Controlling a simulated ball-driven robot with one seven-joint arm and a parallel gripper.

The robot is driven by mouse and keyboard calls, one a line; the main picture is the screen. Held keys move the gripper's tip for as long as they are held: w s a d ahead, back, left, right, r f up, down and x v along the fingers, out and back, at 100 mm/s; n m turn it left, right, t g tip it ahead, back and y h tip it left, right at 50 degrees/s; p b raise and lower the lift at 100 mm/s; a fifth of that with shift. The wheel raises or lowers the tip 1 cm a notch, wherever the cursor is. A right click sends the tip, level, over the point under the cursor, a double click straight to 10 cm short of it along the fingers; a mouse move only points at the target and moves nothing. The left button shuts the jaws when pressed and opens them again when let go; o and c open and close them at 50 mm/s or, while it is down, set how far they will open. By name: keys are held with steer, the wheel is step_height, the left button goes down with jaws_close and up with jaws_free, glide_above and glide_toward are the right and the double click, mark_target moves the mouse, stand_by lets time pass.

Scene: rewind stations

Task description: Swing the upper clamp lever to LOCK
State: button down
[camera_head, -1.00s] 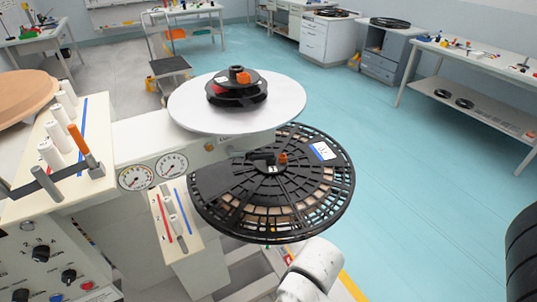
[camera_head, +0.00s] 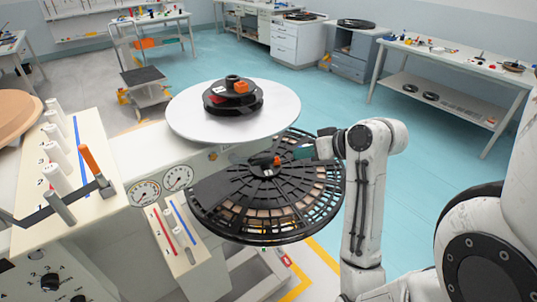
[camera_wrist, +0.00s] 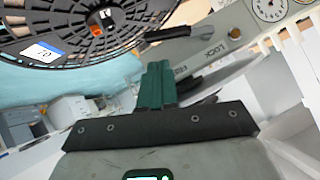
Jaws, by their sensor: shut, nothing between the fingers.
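A dark lever (camera_wrist: 168,33) with a rounded handle shows in the wrist view, beside the LOCK lettering (camera_wrist: 208,51) on the cream machine. In the head view I cannot clearly make it out. My gripper (camera_wrist: 155,68) has green fingers, shut and empty, with a gap in the picture between their tips and the lever. In the head view my gripper (camera_head: 300,152) is over the right part of the lower black reel (camera_head: 225,185). This reel also fills the upper left of the wrist view, with an orange-marked hub (camera_wrist: 97,31).
A white disc (camera_head: 190,125) with a small black reel (camera_head: 232,103) sits above and behind the lower reel. Posts and an orange-handled lever (camera_head: 92,162) stand on the panel at left. Dial gauges (camera_head: 178,178) are on the machine's front.

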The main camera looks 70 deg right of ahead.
mark_target(263, 161)
steer(key=r, duration=0.1)
steer(key=s+d+r, duration=0.1)
steer(key=d+r, duration=0.1)
steer(key=shift+s+t+h, duration=0.25)
steer(key=shift+t+h, duration=0.05)
steer(key=shift+h, duration=0.1)
steer(key=s+a+f+p+x, duration=0.1)
steer(key=f+x, duration=0.1)
steer(key=x, duration=1)
steer(key=shift+w+a+f+p, duration=0.15)
steer(key=shift+w+f+p, duration=0.15)
steer(key=shift+w+f, duration=0.05)
steer(key=shift+f, duration=0.1)
